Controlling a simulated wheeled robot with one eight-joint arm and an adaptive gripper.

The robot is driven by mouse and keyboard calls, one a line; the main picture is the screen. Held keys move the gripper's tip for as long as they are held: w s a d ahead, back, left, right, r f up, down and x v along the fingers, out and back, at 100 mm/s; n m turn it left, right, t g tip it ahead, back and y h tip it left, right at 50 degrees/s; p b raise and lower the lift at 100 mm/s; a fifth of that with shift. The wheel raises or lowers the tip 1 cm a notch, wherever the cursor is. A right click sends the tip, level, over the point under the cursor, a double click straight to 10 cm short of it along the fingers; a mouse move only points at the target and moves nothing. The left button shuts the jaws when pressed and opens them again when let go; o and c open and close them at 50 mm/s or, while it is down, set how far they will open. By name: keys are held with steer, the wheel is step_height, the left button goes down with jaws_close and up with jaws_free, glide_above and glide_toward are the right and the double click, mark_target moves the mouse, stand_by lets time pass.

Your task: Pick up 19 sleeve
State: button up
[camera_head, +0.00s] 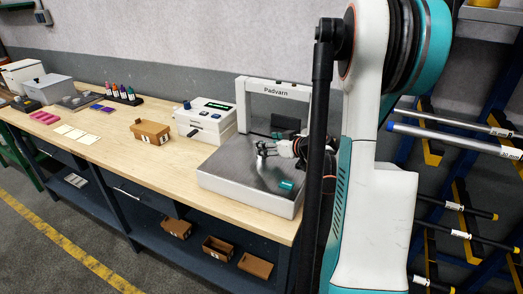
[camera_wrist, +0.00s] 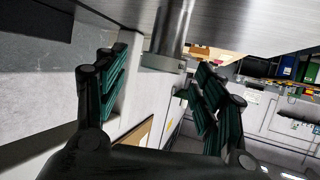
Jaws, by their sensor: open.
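A metallic cylinder with a wider ring at its end (camera_wrist: 172,35) shows in the wrist view, against a brushed metal surface (camera_wrist: 245,15). It looks like the sleeve, but I can read no number on it. My gripper (camera_wrist: 160,64) is open, with its two dark, green-padded fingers on either side of the cylinder's ringed end; contact is not visible. In the head view my gripper (camera_head: 264,149) is low over the metal plate (camera_head: 235,172) of the Padvarn station.
The white Padvarn frame (camera_head: 276,88) arches behind my gripper. A small teal part (camera_head: 286,185) lies on the plate. A white box with a display (camera_head: 206,122) and an open brown bin (camera_head: 150,132) stand to the left. A bar rack (camera_head: 460,140) is at right.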

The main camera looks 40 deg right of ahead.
steer(key=b+x, duration=0.1)
steer(key=x, duration=0.3)
steer(key=shift+s+a+f, duration=0.1)
steer(key=shift+a+f, duration=0.1)
steer(key=shift+w, duration=0.25)
steer(key=c, duration=1.5)
steer(key=shift+r, duration=0.15)
